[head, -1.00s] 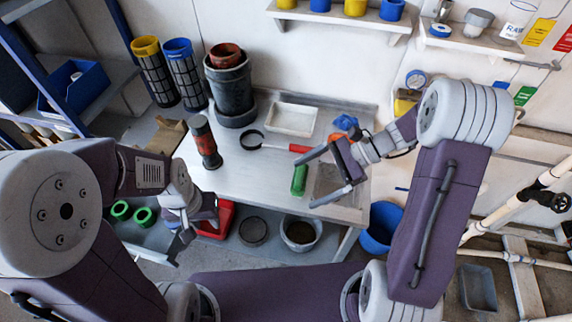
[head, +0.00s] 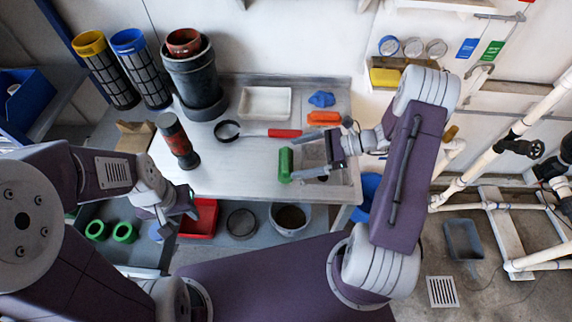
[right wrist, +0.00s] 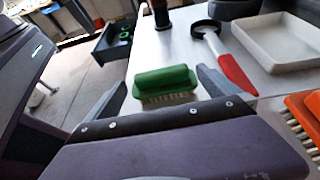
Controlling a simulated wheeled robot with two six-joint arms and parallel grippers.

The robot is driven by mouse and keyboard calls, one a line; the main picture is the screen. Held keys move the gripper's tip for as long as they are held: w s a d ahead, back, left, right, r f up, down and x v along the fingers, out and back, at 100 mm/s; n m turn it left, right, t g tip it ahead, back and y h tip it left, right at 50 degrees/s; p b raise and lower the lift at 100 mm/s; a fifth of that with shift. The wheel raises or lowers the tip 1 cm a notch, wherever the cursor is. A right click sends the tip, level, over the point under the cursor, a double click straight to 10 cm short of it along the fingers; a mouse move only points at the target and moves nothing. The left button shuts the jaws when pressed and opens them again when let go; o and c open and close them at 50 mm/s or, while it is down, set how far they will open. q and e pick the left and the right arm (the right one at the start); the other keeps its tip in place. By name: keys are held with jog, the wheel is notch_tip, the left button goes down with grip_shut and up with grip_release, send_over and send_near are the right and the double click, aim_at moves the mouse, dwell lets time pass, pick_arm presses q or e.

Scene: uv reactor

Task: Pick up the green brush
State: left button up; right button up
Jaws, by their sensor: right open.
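The green brush (head: 285,165) lies on the metal worktable, near its front edge and right of the middle. In the right wrist view the green brush (right wrist: 166,82) shows pale bristles under its green back. My right gripper (head: 293,161) is open, with its fingers pointing left at the brush. In the right wrist view its two fingertips (right wrist: 160,82) stand on either side of the brush, with the brush between or just beyond them; I cannot tell how far. My left gripper (head: 177,215) hangs in front of the table's left part, away from the brush; its jaws are too small to read.
On the worktable (head: 230,180) are a red-handled ring tool (head: 285,133), a white tray (head: 265,103), an orange brush (head: 324,118), a blue object (head: 321,99) and a dark red-banded cylinder (head: 178,141). Bins and a bucket (head: 290,219) stand below the front edge.

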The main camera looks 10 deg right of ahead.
aim_at(287, 158)
jog(key=x, duration=0.5)
jog(key=shift+d, duration=0.25)
jog(key=shift+c, duration=0.7)
jog(key=c, duration=1.1)
jog(key=shift+o, duration=0.2)
notch_tip(287, 158, up, 5)
jog(key=shift+d+f+p, duration=0.15)
jog(key=shift+f+p, duration=0.05)
jog(key=shift+p, duration=0.15)
jog(key=s+a+r+v, duration=0.1)
jog(key=v, duration=1.1)
jog(key=shift+s+d+r+p, duration=0.35)
jog(key=shift+s+r+p, duration=0.1)
